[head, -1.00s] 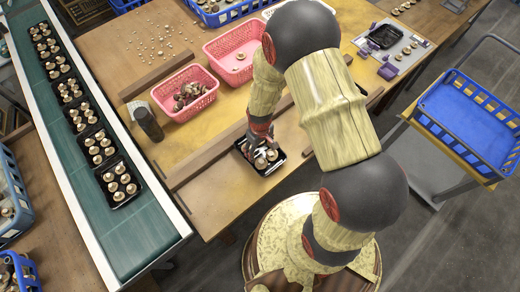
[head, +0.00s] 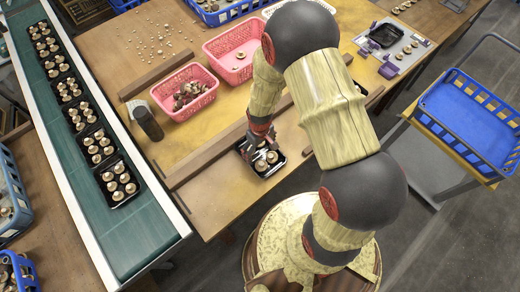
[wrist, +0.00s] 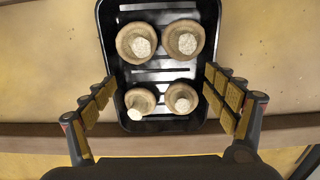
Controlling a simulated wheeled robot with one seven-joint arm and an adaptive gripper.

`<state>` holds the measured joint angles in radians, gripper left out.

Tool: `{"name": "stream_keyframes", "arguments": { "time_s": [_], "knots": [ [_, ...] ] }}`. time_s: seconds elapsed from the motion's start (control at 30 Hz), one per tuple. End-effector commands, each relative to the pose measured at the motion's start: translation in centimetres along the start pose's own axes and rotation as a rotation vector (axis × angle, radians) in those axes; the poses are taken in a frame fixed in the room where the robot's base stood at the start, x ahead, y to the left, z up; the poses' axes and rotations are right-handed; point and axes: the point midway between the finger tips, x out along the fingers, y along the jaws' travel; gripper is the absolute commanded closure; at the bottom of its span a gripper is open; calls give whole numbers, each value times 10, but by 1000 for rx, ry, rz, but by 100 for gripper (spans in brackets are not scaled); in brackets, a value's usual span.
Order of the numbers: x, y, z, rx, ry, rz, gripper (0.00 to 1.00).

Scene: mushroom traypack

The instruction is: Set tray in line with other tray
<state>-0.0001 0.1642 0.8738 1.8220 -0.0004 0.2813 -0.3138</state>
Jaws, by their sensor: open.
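A black tray (head: 264,175) with several mushrooms in it sits on the wooden table below my gripper (head: 261,143). In the wrist view, the tray (wrist: 160,75) lies between the two spread fingers of my gripper (wrist: 160,92), one at each long side near its lower end. The gripper is open, and the fingers do not clearly press on the walls. The row of other black trays (head: 122,201), filled with mushrooms, lies end to end on the green conveyor (head: 135,235) at the left. The arm hides little of the tray.
A wooden rail (head: 205,160) runs along the table beside the tray, and a dark block-like object (head: 147,120) stands near the conveyor. Two pink baskets (head: 185,92) stand further back. The conveyor's near end is bare. A blue crate (head: 470,115) is on a cart at right.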

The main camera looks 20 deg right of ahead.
Motion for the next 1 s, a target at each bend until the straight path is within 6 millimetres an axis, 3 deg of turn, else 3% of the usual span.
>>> {"name": "stream_keyframes", "arguments": {
  "time_s": [0.23,0.6,1.0],
  "knots": [
    [-17,0,-1,0,2,1,14],
    [-93,0,-2,0,5,2,14],
    [-142,1,-2,7,14,4,14]
  ]
}}
